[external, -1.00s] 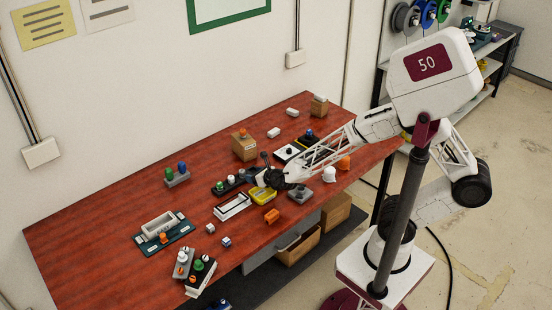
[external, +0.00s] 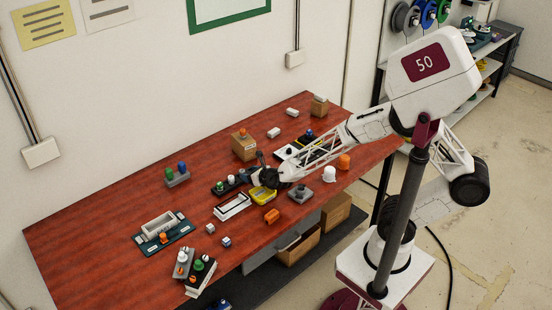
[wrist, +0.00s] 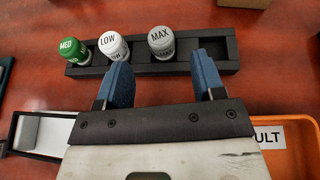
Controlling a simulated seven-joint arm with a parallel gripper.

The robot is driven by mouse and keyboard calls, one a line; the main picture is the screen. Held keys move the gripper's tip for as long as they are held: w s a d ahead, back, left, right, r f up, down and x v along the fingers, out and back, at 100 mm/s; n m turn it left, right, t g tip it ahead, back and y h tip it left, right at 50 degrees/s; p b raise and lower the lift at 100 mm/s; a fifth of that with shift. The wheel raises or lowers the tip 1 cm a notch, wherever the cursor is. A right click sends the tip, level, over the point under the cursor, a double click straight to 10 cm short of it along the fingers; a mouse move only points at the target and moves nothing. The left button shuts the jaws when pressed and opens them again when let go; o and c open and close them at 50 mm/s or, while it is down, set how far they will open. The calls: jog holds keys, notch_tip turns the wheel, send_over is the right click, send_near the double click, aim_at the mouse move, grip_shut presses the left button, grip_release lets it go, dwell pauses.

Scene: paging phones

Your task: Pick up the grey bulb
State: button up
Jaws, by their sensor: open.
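The grey bulb (wrist: 161,38), marked MAX, stands upright in a black rack (wrist: 205,64) in the wrist view. A white bulb (wrist: 113,46) marked LOW and a green bulb (wrist: 73,48) marked MED stand to its left in the same rack. My gripper (wrist: 162,72) is open and empty, its two blue fingers apart. The grey bulb lies beyond the fingertips, about in line with the gap between them. In the external view my gripper (external: 255,168) hangs at the right end of the rack and partly hides it.
A yellow-orange tray (wrist: 297,140) with a partly hidden label is close on the right, and a white-and-black tray (wrist: 45,133) on the left. A cardboard box (external: 243,151) stands behind the gripper.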

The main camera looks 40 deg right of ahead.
aim_at(243, 173)
jog(key=shift+x, duration=2.45)
jog(key=c, duration=1)
jog(key=shift+r, duration=0.25)
jog(key=shift+r, duration=0.55)
jog(key=shift+s+d+r, duration=0.1)
jog(key=shift+s+r, duration=0.1)
jog(key=shift+r, duration=0.35)
jog(key=shift+s+d+r, duration=0.1)
jog(key=shift+s+r, duration=0.1)
jog(key=shift+r, duration=0.35)
jog(key=s+d, duration=0.1)
jog(key=s, duration=0.3)
jog(key=s+d+r, duration=0.1)
jog(key=s+d, duration=0.1)
jog(key=s, duration=0.3)
jog(key=s+d, duration=0.2)
jog(key=s, duration=0.3)
jog(key=shift+s+d+r, duration=0.1)
jog(key=shift+s+r, duration=0.05)
